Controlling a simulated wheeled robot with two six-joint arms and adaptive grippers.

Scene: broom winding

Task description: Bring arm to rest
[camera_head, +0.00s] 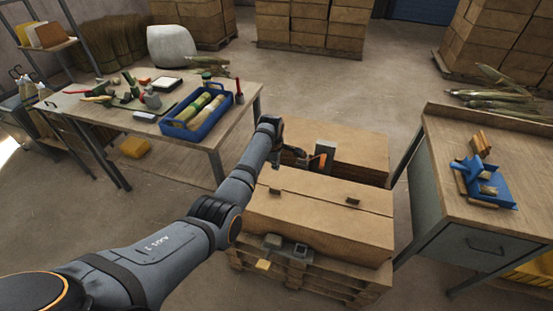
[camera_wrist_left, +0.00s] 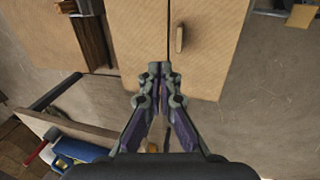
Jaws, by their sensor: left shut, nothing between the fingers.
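My left arm reaches in from the lower left of the head view, and my left gripper (camera_head: 300,160) is over the far part of the cardboard boxes (camera_head: 320,215). In the left wrist view the two fingers of the left gripper (camera_wrist_left: 157,72) meet at their tips, with nothing between them. A cardboard box (camera_wrist_left: 205,35) with a dark seam and a small handle lies beyond the fingertips in that view. I cannot tell how far above the box the fingers are. My right gripper is in neither view.
A workbench with tools and a blue tray (camera_head: 196,112) stands at the left. A wooden table (camera_head: 440,150) with a blue fixture (camera_head: 490,185) stands at the right. The boxes rest on a wooden pallet (camera_head: 300,275) between them. Bare floor (camera_head: 310,85) lies behind.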

